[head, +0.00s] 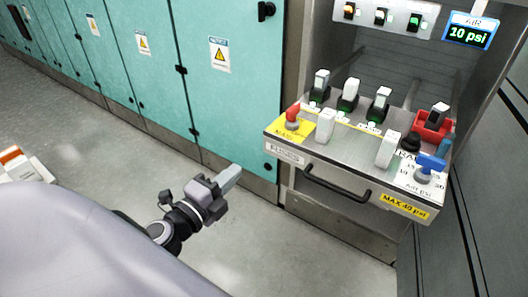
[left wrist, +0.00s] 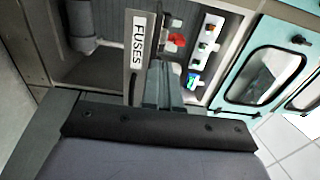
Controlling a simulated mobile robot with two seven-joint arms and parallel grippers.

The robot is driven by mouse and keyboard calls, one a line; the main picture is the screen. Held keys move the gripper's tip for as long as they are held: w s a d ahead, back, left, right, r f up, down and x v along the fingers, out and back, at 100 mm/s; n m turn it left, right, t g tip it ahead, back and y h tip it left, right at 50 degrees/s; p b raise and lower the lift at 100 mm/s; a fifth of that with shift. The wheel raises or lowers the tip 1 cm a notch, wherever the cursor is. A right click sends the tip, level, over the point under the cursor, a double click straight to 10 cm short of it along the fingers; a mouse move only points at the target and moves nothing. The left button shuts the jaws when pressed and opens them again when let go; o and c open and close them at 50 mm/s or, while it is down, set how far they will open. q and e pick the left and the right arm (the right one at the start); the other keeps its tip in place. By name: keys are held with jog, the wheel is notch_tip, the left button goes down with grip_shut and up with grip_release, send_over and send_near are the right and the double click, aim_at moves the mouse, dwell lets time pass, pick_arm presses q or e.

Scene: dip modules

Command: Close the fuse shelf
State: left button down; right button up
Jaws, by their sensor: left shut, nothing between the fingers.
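The fuse shelf (head: 345,160) is pulled out of its cabinet at the right of the head view. Its front has a FUSES label and a black bar handle (head: 335,187). Several white fuse-like blocks, a red knob (head: 292,115) and a blue valve (head: 428,165) stand on it. My left gripper (head: 230,178) is shut and empty, left of the shelf's front and apart from the handle. In the left wrist view, the closed fingers (left wrist: 165,85) show beside the shelf front (left wrist: 138,75) with its FUSES label; whether they touch it I cannot tell. My right gripper is out of view.
Teal cabinets (head: 140,60) with warning signs line the left and back. Above the shelf is a panel with lit switches (head: 380,15) and an AIR display (head: 471,30) reading 10 psi. A grey wall (head: 490,160) stands close on the right. The floor before the shelf is clear.

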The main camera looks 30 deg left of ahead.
pick_arm(q)
jog(key=w, duration=0.1)
jog(key=p, duration=0.1)
send_near(273, 136)
jog(key=w, duration=0.5)
jog(key=shift+d+r, duration=0.1)
jog(key=shift+r, duration=0.05)
jog(key=shift+w, duration=0.9)
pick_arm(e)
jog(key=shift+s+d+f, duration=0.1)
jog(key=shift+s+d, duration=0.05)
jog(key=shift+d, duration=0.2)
